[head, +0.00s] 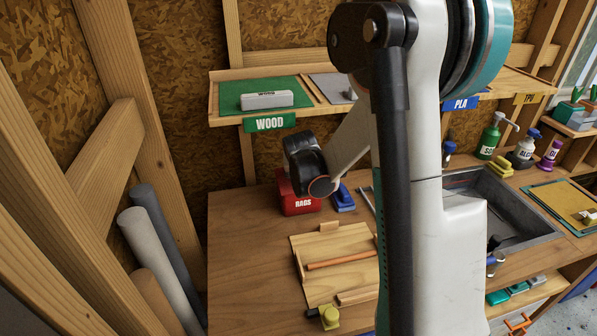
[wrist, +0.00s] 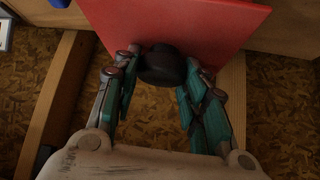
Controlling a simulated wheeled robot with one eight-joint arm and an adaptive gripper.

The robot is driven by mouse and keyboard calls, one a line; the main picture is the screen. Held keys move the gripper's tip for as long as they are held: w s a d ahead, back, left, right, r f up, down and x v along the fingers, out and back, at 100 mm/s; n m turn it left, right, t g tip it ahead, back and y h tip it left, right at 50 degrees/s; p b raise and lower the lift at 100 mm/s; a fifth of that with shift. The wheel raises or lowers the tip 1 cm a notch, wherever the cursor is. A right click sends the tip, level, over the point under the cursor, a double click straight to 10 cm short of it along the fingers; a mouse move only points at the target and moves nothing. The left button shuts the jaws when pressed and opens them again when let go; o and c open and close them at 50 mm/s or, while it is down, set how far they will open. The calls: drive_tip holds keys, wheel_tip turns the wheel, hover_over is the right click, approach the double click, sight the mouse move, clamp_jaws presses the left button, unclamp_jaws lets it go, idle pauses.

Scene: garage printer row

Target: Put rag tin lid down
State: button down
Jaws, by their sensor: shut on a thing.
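The red rag tin (head: 297,197), with a white RAGS label, stands on the wooden bench toward its back left. In the wrist view my gripper (wrist: 163,60) is shut on a round black knob (wrist: 162,68), one teal finger on each side. The knob sits against a flat red panel (wrist: 190,22), which looks like the rag tin lid. In the head view my wrist is over the tin and hides its top, my fingers and the lid. I cannot tell whether the lid touches the tin.
A blue item (head: 343,198) stands close to the tin's right. A wooden board (head: 350,245) with an orange rod (head: 341,260) lies in front. A shelf marked WOOD (head: 270,123) hangs behind. The bench (head: 245,245) is clear at front left. A grey sink (head: 500,210) is at right.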

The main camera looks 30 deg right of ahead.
drive_tip(key=shift+f, duration=0.1)
drive_tip(key=c, duration=1)
unclamp_jaws()
drive_tip(key=shift+o, duration=0.2)
drive_tip(key=shift+s+r, duration=0.15)
drive_tip(key=shift+r, duration=0.25)
drive_tip(key=shift+p+v, duration=1)
drive_tip(key=shift+v, duration=2.5)
drive_tip(key=shift+s+a, duration=0.1)
drive_tip(key=shift+a, duration=0.05)
